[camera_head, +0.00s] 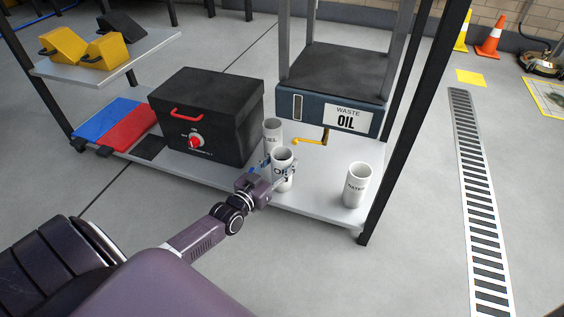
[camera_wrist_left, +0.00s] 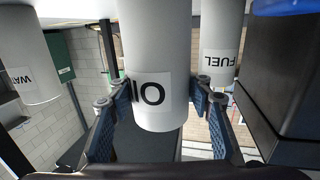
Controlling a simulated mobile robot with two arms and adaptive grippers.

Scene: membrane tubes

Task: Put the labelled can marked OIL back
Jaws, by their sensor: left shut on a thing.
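The white OIL can (camera_head: 282,157) stands upright at the front of the grey shelf (camera_head: 315,205), between the fingers of my left gripper (camera_head: 279,168). The left gripper is shut on it. In the left wrist view, which is upside down, the OIL can (camera_wrist_left: 158,50) fills the space between the two blue fingers (camera_wrist_left: 162,92). I cannot tell whether its base touches the shelf. The white FUEL can (camera_head: 272,131) is just behind it, partly hidden. The white WATER can (camera_head: 356,184) stands apart at the right. My right gripper is not in view.
A blue waste oil unit (camera_head: 312,113) with a yellow-handled tap (camera_head: 310,141) is behind the cans. A black box (camera_head: 205,115) with a red handle stands left of them. A black post (camera_head: 412,125) rises at the right shelf corner. Shelf between OIL and WATER is clear.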

